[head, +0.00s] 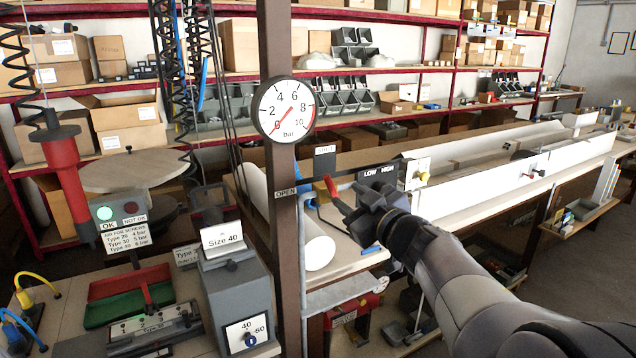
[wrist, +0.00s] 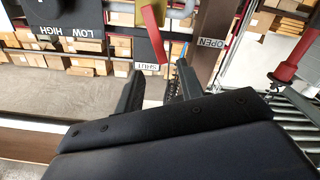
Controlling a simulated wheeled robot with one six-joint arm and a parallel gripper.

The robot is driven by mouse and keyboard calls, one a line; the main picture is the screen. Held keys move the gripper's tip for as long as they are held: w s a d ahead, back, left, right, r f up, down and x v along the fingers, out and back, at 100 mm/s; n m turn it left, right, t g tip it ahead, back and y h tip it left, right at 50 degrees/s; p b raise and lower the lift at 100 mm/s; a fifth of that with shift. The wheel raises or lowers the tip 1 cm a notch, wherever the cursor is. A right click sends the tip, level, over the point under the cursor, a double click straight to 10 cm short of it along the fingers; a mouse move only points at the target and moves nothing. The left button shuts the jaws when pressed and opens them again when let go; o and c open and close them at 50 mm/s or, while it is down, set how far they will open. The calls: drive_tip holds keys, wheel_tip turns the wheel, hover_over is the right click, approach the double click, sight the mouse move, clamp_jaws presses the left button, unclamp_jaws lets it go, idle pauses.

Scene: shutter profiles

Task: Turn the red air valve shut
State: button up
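The red valve lever (head: 332,189) sits on a pipe beside the dark post, just left of my gripper. In the wrist view the lever (wrist: 153,34) slants from a brass-coloured body (wrist: 148,18), its free end close to the SHUT label (wrist: 147,66). The OPEN label (head: 285,193) is on the post; the SHUT plate (head: 324,150) stands above the lever. My gripper (wrist: 160,84) has its two dark fingers apart with nothing held. The lever end shows just beyond the fingertips; contact cannot be told. My gripper (head: 362,207) partly hides the valve area in the head view.
A round pressure gauge (head: 285,108) on the post has its needle near 0. A LOW/HIGH dial panel (head: 380,172) is close behind my gripper. A white roll (head: 318,250) lies below. A grey Size 40 box (head: 236,295) stands at front left.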

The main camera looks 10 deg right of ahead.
sight(330, 183)
drive_tip(key=x, duration=1)
drive_tip(key=shift+w+a+p, duration=0.15)
drive_tip(key=shift+w+p, duration=0.15)
drive_tip(key=shift+p, duration=0.1)
clamp_jaws()
